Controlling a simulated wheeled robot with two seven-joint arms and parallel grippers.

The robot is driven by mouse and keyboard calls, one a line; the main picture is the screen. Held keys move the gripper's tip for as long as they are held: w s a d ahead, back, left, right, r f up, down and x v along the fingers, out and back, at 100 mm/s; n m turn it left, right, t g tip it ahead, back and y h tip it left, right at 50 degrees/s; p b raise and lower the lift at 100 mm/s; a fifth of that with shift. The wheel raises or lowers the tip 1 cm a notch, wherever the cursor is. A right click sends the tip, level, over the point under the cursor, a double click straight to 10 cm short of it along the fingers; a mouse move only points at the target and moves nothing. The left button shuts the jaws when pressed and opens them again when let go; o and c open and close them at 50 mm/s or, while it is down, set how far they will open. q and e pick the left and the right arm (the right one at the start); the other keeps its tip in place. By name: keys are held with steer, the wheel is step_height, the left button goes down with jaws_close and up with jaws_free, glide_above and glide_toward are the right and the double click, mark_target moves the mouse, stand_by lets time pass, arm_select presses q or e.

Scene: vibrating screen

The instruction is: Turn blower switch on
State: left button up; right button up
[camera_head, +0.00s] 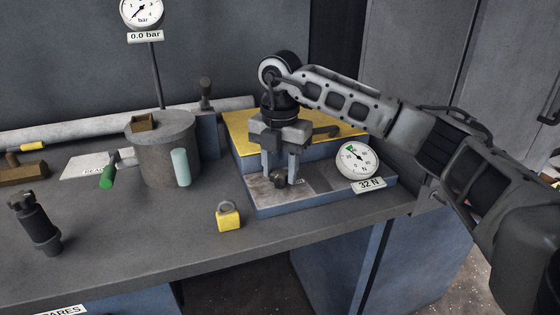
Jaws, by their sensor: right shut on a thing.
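My right gripper (280,172) comes in from the right and points down over the front of a blue unit with a yellow top (240,126). Its two fingers reach down to a small dark knob (280,182) on the unit's grey metal plate (262,193). The fingers are shut on this knob, one on each side of it. No label naming a blower switch is readable, so I cannot tell whether the knob is that switch. A dark lever-like part (326,132) lies on the yellow top, partly behind the gripper. My left gripper is not in view.
A round dial (357,161) with a "32 N" plate stands right of the gripper. A yellow padlock-like block (229,217), a grey drum (160,150) and a black cylindrical tool (36,225) are on the bench. A gauge (142,12) reads 0.0 bar.

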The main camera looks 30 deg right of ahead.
steer(key=m+p, duration=0.1)
steer(key=m, duration=0.3)
steer(key=shift+r+m+p, duration=0.2)
steer(key=shift+m+p, duration=0.1)
steer(key=shift+p, duration=0.1)
steer(key=shift+m+p, duration=0.3)
steer(key=shift+m, duration=0.5)
steer(key=shift+m+p, duration=0.4)
steer(key=shift+m, duration=0.6)
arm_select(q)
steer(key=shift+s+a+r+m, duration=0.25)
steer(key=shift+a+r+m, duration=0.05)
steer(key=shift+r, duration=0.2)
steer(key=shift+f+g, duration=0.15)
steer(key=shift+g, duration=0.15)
arm_select(e)
steer(key=shift+m, duration=0.4)
steer(key=o, duration=0.9)
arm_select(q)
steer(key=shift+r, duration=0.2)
arm_select(e)
steer(key=shift+o, duration=0.2)
steer(key=shift+f, duration=0.1)
